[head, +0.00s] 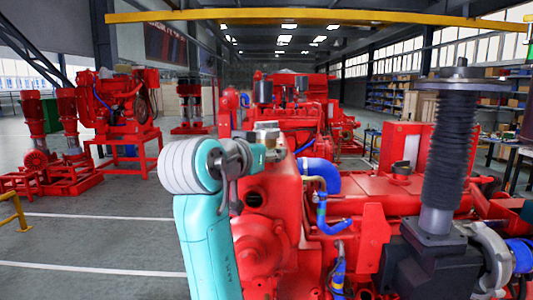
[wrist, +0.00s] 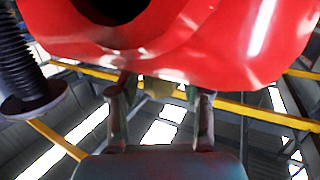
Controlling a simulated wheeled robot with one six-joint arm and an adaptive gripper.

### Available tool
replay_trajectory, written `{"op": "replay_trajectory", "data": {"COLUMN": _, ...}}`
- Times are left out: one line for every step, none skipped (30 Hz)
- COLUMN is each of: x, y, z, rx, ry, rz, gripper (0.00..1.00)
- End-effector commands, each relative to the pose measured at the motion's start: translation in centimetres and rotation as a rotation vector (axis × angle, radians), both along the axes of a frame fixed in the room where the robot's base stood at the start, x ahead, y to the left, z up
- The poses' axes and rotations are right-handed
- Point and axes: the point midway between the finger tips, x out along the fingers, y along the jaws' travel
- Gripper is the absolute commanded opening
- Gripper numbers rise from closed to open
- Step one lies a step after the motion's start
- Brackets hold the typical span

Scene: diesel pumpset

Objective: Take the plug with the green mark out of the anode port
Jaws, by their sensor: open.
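My gripper (wrist: 161,115) is open in the wrist view, its two dark fingers apart and pointing at the underside of a red casing. A small pale tan piece (wrist: 158,85) shows between and beyond the fingertips, at the casing's edge; I cannot tell whether it is the plug, or whether the fingers touch it. No green mark can be made out on any plug. In the head view my gripper end (head: 277,155) is beside the upper part of the red pumpset (head: 270,215), partly hidden by my arm. The anode port cannot be singled out.
A large dark round opening (wrist: 108,6) is in the red casing above the fingers. A black ribbed column (head: 450,160) stands at the right. Blue hoses (head: 323,173) curve beside the red housing. Open floor (head: 95,235) lies at the left.

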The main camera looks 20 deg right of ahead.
Motion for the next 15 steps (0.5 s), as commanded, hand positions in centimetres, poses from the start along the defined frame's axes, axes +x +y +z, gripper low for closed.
{"op": "replay_trajectory", "data": {"x": -0.03, "y": 0.03, "z": 0.00, "rx": 0.000, "ry": 0.000, "rz": 0.000, "gripper": 0.48}}
{"op": "replay_trajectory", "data": {"x": -0.04, "y": 0.04, "z": -0.01, "rx": 0.000, "ry": 0.000, "rz": 0.000, "gripper": 0.48}}
{"op": "replay_trajectory", "data": {"x": -0.04, "y": 0.03, "z": -0.01, "rx": 0.000, "ry": 0.000, "rz": 0.000, "gripper": 0.48}}
{"op": "replay_trajectory", "data": {"x": -0.04, "y": 0.03, "z": -0.01, "rx": 0.000, "ry": 0.000, "rz": 0.001, "gripper": 0.48}}
{"op": "replay_trajectory", "data": {"x": -0.04, "y": 0.03, "z": -0.01, "rx": 0.000, "ry": 0.000, "rz": 0.001, "gripper": 0.48}}
{"op": "replay_trajectory", "data": {"x": -0.04, "y": 0.03, "z": -0.01, "rx": 0.000, "ry": 0.000, "rz": 0.001, "gripper": 0.43}}
{"op": "replay_trajectory", "data": {"x": -0.04, "y": 0.03, "z": -0.01, "rx": 0.000, "ry": 0.000, "rz": 0.001, "gripper": 0.36}}
{"op": "replay_trajectory", "data": {"x": -0.04, "y": 0.03, "z": -0.01, "rx": 0.000, "ry": 0.000, "rz": 0.001, "gripper": 0.28}}
{"op": "replay_trajectory", "data": {"x": -0.04, "y": 0.02, "z": -0.01, "rx": 0.000, "ry": 0.000, "rz": 0.001, "gripper": 0.18}}
{"op": "replay_trajectory", "data": {"x": -0.04, "y": 0.02, "z": -0.01, "rx": 0.000, "ry": 0.000, "rz": 0.001, "gripper": 0.11}}
{"op": "replay_trajectory", "data": {"x": -0.04, "y": 0.02, "z": -0.01, "rx": 0.000, "ry": 0.000, "rz": 0.001, "gripper": 0.03}}
{"op": "replay_trajectory", "data": {"x": -0.04, "y": 0.02, "z": -0.01, "rx": 0.000, "ry": 0.000, "rz": 0.001, "gripper": 0.00}}
{"op": "replay_trajectory", "data": {"x": -0.03, "y": 0.03, "z": -0.01, "rx": 0.000, "ry": 0.000, "rz": 0.001, "gripper": 0.00}}
{"op": "replay_trajectory", "data": {"x": -0.04, "y": 0.02, "z": -0.01, "rx": 0.000, "ry": 0.000, "rz": 0.001, "gripper": 0.00}}
{"op": "replay_trajectory", "data": {"x": -0.04, "y": 0.01, "z": -0.02, "rx": 0.000, "ry": 0.000, "rz": 0.003, "gripper": 0.00}}
